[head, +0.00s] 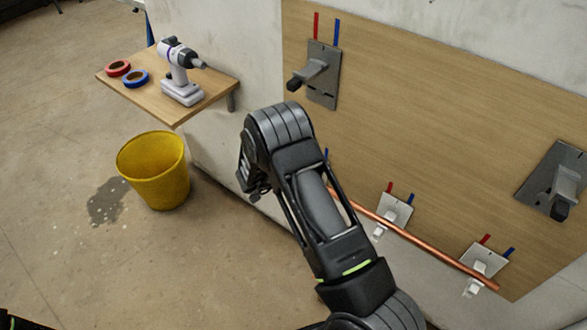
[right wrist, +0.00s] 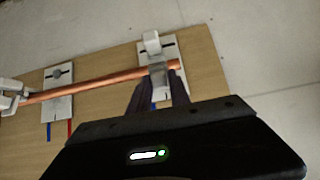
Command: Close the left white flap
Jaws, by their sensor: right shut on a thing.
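The left white flap (right wrist: 152,43) shows in the right wrist view on the grey plate at the right end of the copper pipe (right wrist: 95,83). That view looks upside down. My right gripper (right wrist: 159,82) is shut on part of this flap, close against the pipe's end; the exact contact is hard to make out. In the head view my right arm hides this flap and the gripper. The copper pipe (head: 420,242) runs past a middle white flap (head: 380,229) and a right white flap (head: 470,288), both hanging at their plates. My left gripper is out of view.
Two larger grey brackets (head: 315,73) (head: 568,178) stick out from the wooden board (head: 430,120). A shelf (head: 208,91) holds a drill (head: 180,80) and two tape rolls. A yellow bucket (head: 155,178) stands on the floor beside a wet patch.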

